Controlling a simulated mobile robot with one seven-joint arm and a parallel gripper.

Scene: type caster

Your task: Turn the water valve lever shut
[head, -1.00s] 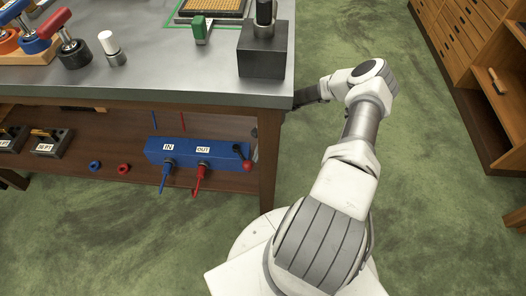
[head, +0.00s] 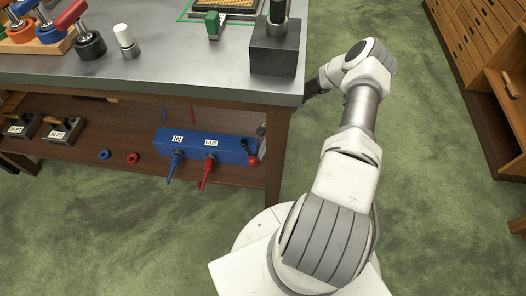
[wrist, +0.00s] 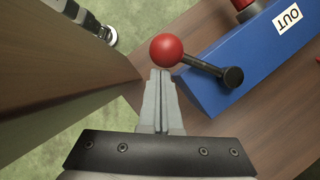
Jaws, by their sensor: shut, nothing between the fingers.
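The valve lever has a red ball knob (wrist: 166,51) on a thin dark rod running to a black pivot (wrist: 233,77) at the end of a blue manifold box (wrist: 245,60). In the head view the red knob (head: 252,161) hangs at the right end of the blue box (head: 205,145), which is labelled IN and OUT. My gripper (wrist: 160,74) is shut and empty. Its fingertips are at the near side of the knob in the wrist view; I cannot tell whether they touch. In the head view my gripper is mostly hidden by the bench.
The box sits on the wooden lower shelf (head: 120,150) under the metal bench top (head: 180,75). A wooden bench leg (head: 277,155) stands just right of the lever. Blue and red hoses (head: 207,172) hang at the front. Green floor to the right is open.

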